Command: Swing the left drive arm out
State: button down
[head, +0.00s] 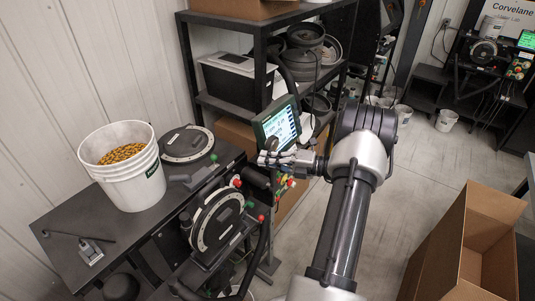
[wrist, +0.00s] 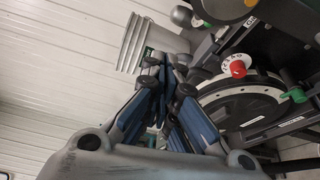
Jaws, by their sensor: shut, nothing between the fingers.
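My gripper (head: 265,157) is shut and empty, in front of the lower part of the monitor in the head view. In the wrist view its fingers (wrist: 168,75) point towards the bucket, beside the front seed meter. That front seed meter (head: 217,220) stands upright on the bench with a pale round disc, and shows at right in the wrist view (wrist: 240,108). A dark rounded part (head: 257,178), possibly the drive arm's motor, is just below my gripper; I cannot tell for certain which part is the left drive arm. The meter has a red knob (wrist: 235,66) and a green knob (wrist: 295,95).
A white bucket of yellow seed (head: 130,165) and a second round meter (head: 187,144) stand on the dark bench (head: 60,215). The monitor (head: 278,125) is close behind my gripper. Shelves stand behind. An open cardboard box (head: 440,250) is at lower right.

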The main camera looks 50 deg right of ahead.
jog(key=b+v, duration=0.1)
jog(key=v, duration=0.7)
jog(key=shift+s+d+f, duration=0.25)
jog(key=shift+d+f, duration=0.05)
jog(key=shift+f, duration=0.4)
jog(key=shift+a, duration=0.1)
